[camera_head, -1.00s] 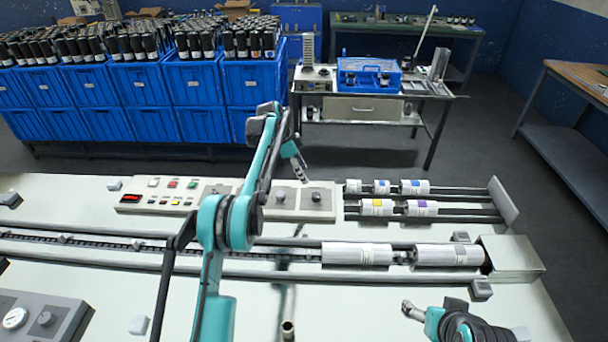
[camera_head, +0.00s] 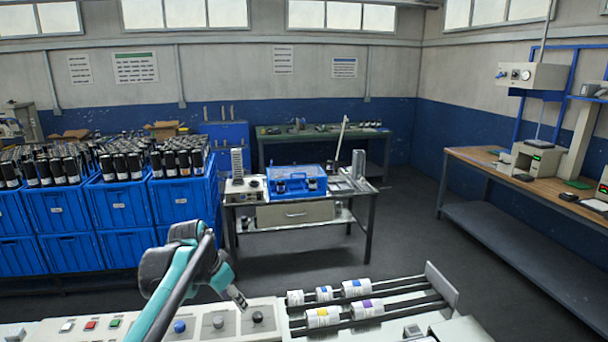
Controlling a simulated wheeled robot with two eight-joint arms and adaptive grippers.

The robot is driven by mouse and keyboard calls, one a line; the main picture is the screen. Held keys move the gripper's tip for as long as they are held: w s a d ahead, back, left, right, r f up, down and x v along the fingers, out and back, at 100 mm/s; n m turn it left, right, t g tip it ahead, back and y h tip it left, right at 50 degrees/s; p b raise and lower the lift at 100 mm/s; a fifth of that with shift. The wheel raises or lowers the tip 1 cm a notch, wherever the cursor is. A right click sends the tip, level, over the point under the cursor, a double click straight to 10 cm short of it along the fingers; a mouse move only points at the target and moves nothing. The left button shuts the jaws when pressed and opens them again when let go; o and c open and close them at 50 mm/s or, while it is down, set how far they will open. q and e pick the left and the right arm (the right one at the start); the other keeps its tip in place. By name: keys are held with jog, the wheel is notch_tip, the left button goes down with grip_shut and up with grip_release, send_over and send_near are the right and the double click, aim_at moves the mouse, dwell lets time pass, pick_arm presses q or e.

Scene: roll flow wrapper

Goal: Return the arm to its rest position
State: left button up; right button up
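My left arm (camera_head: 190,265), teal and dark grey, rises from the bottom edge and bends at a dark joint. Its small metallic gripper (camera_head: 238,298) points down toward the control panel (camera_head: 205,328) on the machine, beside a dark knob (camera_head: 257,317). The gripper is too small to tell open from shut, and I see nothing held in it. I cannot tell whether it touches the panel. My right arm and gripper are out of view.
White rolls (camera_head: 356,287) with coloured labels sit on dark rails ending at an upright plate (camera_head: 441,287). Behind are a work table (camera_head: 300,222) with a blue case (camera_head: 298,182), stacked blue crates (camera_head: 115,205), and a wooden bench (camera_head: 480,160) at right. Grey floor lies between.

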pick_arm(q)
jog(key=s+f+n+t+y, duration=0.1)
jog(key=s+f+n, duration=0.2)
jog(key=s, duration=1)
jog(key=s+f+n+t+y, duration=0.1)
jog(key=s+f+n, duration=0.3)
jog(key=s, duration=0.9)
jog(key=shift+d+f+t, duration=0.2)
jog(key=shift+f+t, duration=0.4)
jog(key=shift+f, duration=0.3)
